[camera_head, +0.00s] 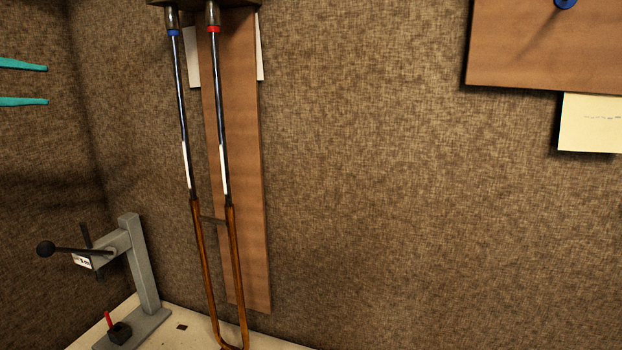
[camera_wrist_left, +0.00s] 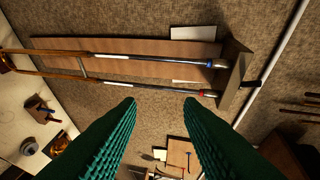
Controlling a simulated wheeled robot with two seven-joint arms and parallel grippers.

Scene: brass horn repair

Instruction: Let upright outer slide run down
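The brass outer slide (camera_head: 203,255) stands upright over the lower ends of two chrome inner tubes (camera_head: 180,90), which hang from a bracket and carry a blue and a red band. White sleeve sections show just above the brass. The slide's bottom bow is at the lower picture edge, over the pale bench; whether it touches cannot be told. In the left wrist view the outer slide (camera_wrist_left: 45,71) lies sideways at the left. My left gripper (camera_head: 46,85) shows two teal fingers, apart and empty, left of the slide and away from it; its fingers also show (camera_wrist_left: 158,103). My right gripper is not in view.
A wooden backboard (camera_head: 250,200) stands behind the slide. A grey stand with a black-knobbed lever (camera_head: 143,265) is left of it on the bench (camera_head: 185,315). The bracket (camera_wrist_left: 236,75) holds the tubes' upper ends.

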